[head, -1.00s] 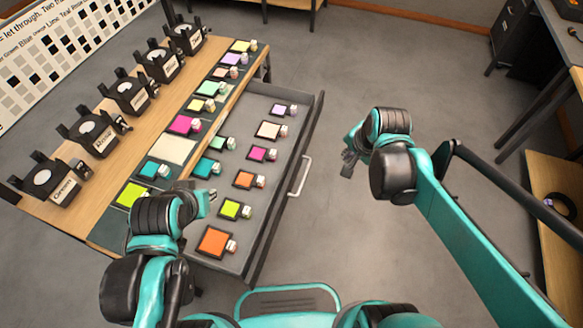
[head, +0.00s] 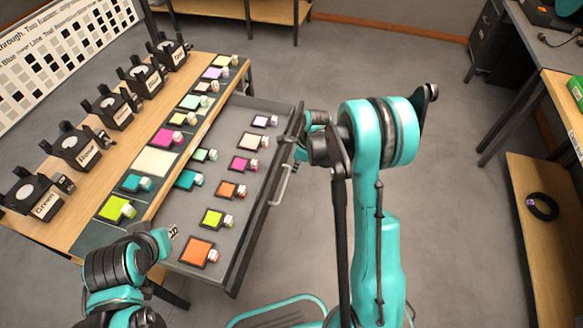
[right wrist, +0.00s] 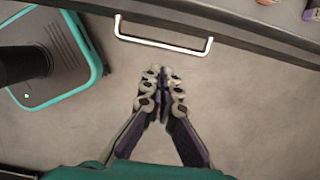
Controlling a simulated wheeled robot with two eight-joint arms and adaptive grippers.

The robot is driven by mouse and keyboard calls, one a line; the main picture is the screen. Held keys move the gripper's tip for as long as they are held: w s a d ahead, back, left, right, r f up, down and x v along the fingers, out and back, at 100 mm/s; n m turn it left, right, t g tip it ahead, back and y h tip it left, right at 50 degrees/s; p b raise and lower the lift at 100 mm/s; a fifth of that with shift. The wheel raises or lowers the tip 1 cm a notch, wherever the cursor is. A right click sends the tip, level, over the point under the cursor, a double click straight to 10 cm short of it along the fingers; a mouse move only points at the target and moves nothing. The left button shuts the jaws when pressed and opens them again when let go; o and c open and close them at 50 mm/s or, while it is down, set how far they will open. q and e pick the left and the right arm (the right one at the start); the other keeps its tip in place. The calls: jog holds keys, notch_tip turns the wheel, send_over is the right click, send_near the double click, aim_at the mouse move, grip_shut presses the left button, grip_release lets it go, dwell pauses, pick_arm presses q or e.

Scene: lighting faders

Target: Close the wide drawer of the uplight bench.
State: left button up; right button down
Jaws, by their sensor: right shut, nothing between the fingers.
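The wide drawer (head: 262,215) of the uplight bench (head: 90,165) is pulled out, with several coloured gel squares inside. Its pale bar handle (head: 281,184) is on the outer front face; the handle also shows in the right wrist view (right wrist: 160,46). My right gripper (head: 299,152) is by the far part of the drawer front, partly hidden by my own arm. In the right wrist view its fingers (right wrist: 162,76) are shut and empty, pointing at the drawer front, apart from the handle. My left gripper (head: 172,232) is over the bench's near edge beside the drawer; its finger state is unclear.
Labelled black uplights (head: 115,108) stand in a row on the bench, with more gels along its edge. Another table with a low shelf (head: 545,215) is at the right, a dark ring on it. Open floor (head: 440,180) lies between.

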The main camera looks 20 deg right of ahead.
jog(key=w+a+f+b, duration=0.1)
jog(key=f, duration=0.1)
jog(key=a+f+b, duration=0.1)
jog(key=f, duration=0.1)
jog(key=w+a+f+b, duration=0.1)
jog(key=a+f, duration=0.1)
jog(key=shift+w+f, duration=0.3)
jog(key=shift+f, duration=0.05)
jog(key=shift+w+a+r, duration=0.1)
jog(key=shift+w+a, duration=0.2)
jog(key=shift+a, duration=0.05)
